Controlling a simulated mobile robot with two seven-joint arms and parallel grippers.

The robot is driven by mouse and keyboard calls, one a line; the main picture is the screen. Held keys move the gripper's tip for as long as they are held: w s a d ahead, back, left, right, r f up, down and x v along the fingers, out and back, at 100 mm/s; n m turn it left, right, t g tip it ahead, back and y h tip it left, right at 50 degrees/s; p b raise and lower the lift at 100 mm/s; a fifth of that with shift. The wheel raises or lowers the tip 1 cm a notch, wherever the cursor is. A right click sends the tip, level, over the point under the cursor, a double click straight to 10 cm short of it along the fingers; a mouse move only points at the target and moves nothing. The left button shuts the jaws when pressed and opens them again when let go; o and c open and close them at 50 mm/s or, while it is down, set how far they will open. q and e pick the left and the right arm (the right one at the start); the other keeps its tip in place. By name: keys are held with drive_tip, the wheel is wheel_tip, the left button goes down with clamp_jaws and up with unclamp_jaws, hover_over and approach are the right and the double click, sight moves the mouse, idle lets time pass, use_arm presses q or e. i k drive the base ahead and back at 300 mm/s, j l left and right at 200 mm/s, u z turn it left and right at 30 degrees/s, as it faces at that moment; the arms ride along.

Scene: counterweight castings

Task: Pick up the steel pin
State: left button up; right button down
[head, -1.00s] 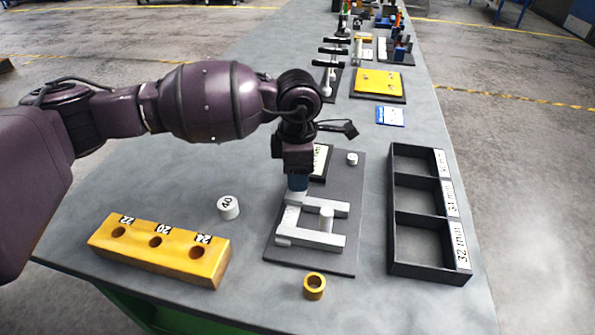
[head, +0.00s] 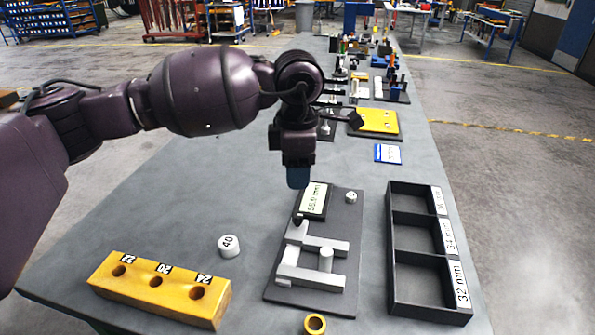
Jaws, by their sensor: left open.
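A short upright steel-grey pin (head: 326,260) stands between the two arms of a light grey measuring fixture (head: 297,255) on a dark base plate (head: 344,225). A short pale cylinder marked 40 (head: 229,246) stands on the bench to the left of the plate. My left gripper (head: 297,180) points down above the back left of the fixture, apart from the pin and the cylinder. It is open, with nothing seen in it; its blue fingertips overlap from this angle. My right gripper is out of view.
A yellow block (head: 160,288) with holes marked 22, 20 and 24 lies front left. A brass ring (head: 315,324) is at the front edge. A black three-compartment tray (head: 390,250) stands right.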

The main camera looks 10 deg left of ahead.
sight(325, 252)
drive_tip(key=k, duration=1)
